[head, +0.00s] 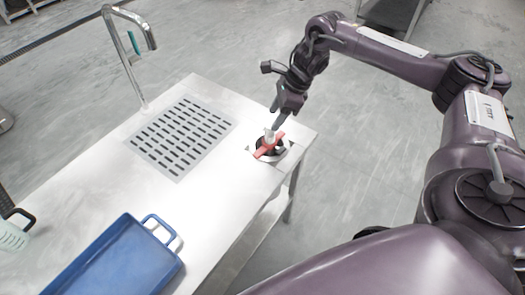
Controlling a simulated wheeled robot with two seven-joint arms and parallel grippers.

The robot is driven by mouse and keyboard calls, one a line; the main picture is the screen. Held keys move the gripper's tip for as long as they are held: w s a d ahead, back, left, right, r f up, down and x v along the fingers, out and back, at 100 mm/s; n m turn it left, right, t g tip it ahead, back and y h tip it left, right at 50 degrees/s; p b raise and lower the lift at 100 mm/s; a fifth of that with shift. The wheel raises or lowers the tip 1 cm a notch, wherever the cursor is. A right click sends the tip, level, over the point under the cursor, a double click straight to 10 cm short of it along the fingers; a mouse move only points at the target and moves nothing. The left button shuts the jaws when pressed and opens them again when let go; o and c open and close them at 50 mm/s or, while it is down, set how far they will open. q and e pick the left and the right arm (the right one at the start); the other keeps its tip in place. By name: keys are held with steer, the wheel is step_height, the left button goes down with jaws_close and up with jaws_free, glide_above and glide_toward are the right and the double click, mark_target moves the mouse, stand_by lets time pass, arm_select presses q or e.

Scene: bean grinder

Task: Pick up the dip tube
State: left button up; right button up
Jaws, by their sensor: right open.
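A small red piece (268,148) lies across a dark round opening (279,147) near the right corner of the table. A short pale upright part (269,135) stands at the red piece; it may be the dip tube, but it is too small to tell. My right gripper (277,118) points down just above the pale part, open. I cannot tell whether its fingertips touch the part. My left gripper is not in view.
The white table (205,205) has a slotted drain grate (182,135) and a tall curved faucet (128,60). A blue tray (115,262) with handles sits at the front. A pale green basket (12,237) is at the left edge. The table between grate and tray is clear.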

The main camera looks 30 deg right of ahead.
mark_target(267, 133)
steer(key=shift+a+f, duration=0.2)
steer(key=shift+f, duration=0.25)
steer(key=x, duration=0.2)
steer(key=shift+s+a+f+p, duration=0.2)
steer(key=shift+f+p, duration=0.05)
steer(key=shift+p, duration=0.15)
steer(key=x, duration=0.2)
steer(key=shift+a+f, duration=0.1)
steer(key=shift+f, duration=0.3)
steer(key=shift+w+a+f, duration=0.15)
steer(key=shift+f, duration=0.4)
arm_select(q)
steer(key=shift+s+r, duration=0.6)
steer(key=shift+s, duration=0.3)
arm_select(e)
jaws_close()
